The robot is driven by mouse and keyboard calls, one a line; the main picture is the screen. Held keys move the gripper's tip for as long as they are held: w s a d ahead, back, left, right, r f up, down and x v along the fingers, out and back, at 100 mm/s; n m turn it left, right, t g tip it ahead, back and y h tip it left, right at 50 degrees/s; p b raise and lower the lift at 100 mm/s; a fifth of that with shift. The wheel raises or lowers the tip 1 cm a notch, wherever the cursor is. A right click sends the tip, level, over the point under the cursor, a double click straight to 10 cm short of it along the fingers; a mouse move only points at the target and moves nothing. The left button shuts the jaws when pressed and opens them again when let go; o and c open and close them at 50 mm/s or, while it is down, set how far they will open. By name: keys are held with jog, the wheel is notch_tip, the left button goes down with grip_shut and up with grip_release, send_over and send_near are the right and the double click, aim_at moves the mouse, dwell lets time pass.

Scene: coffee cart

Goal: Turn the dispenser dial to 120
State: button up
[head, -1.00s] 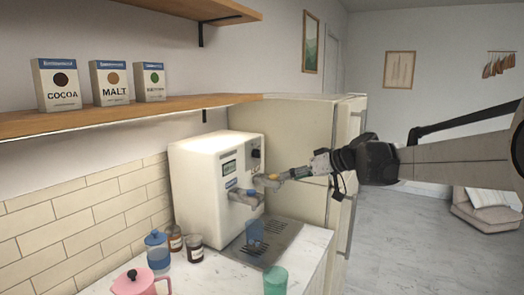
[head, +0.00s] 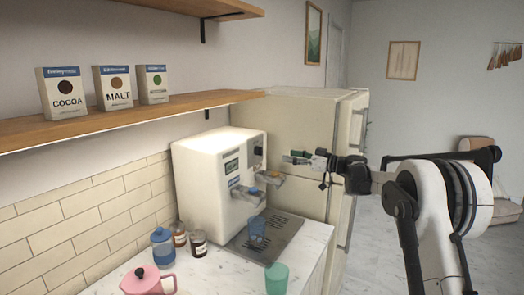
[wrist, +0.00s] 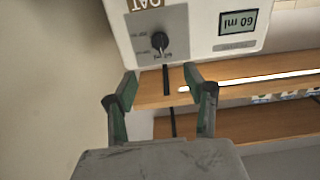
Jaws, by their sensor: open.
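The white dispenser (head: 203,190) stands on the counter in the head view. Its black dial (head: 258,151) is on the upper right of its front, beside a small display (head: 231,167). In the wrist view, which is upside down, the dial (wrist: 159,41) sits on a grey panel, its pointer towards the "60 ml" mark. The display (wrist: 238,21) reads 60 ml. My gripper (head: 290,156) is open and empty, in front of the dispenser at about dial height. In the wrist view its fingertips (wrist: 160,78) are spread below the dial in the picture, apart from it.
Two spouts with levers (head: 257,184) project below the dial. A fridge (head: 310,120) is behind; a shelf (head: 140,112) runs above.

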aim_at(259, 151)
jog(key=p+x, duration=0.2)
jog(key=x, duration=1.1)
jog(key=shift+w+a+r, duration=0.1)
jog(key=shift+a, duration=0.15)
jog(key=c, duration=1.1)
jog(key=shift+m, duration=0.3)
jog(key=m+b, duration=0.2)
jog(key=shift+m, duration=0.4)
jog(key=m+b, duration=0.1)
jog(key=m, duration=0.1)
jog(key=shift+d+m, duration=0.1)
jog(key=shift+m, duration=0.3)
jog(key=m+b, duration=0.2)
jog(key=m, duration=0.3)
jog(key=shift+w+m, duration=0.15)
jog(key=shift+m, duration=0.15)
